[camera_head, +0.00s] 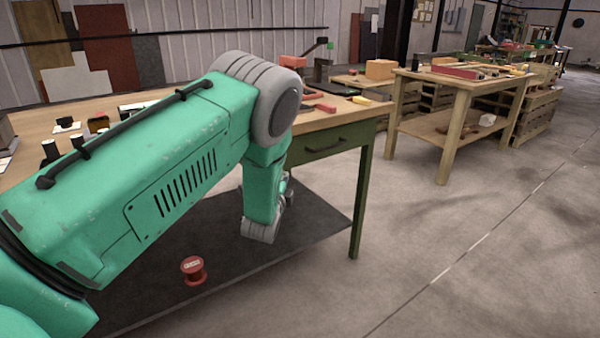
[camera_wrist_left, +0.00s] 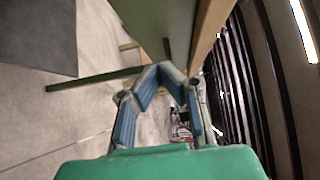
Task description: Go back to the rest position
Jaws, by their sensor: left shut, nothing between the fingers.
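My left arm comes in from the left of the head view, green with grey joints. It bends at the elbow and hangs down in front of the workbench. My left gripper (camera_wrist_left: 162,70) shows in the left wrist view, with blue pads and its fingertips together, holding nothing. In the head view only a small part of it shows, low behind the forearm, beside the bench's green drawer front. My right gripper is in neither view.
The workbench (camera_head: 330,121) has a wooden top and a green frame, with red tools and small black items on it. A red spool (camera_head: 193,270) stands on the dark lower surface (camera_head: 325,212). A wooden table (camera_head: 450,83) stands beyond. The concrete floor at right is clear.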

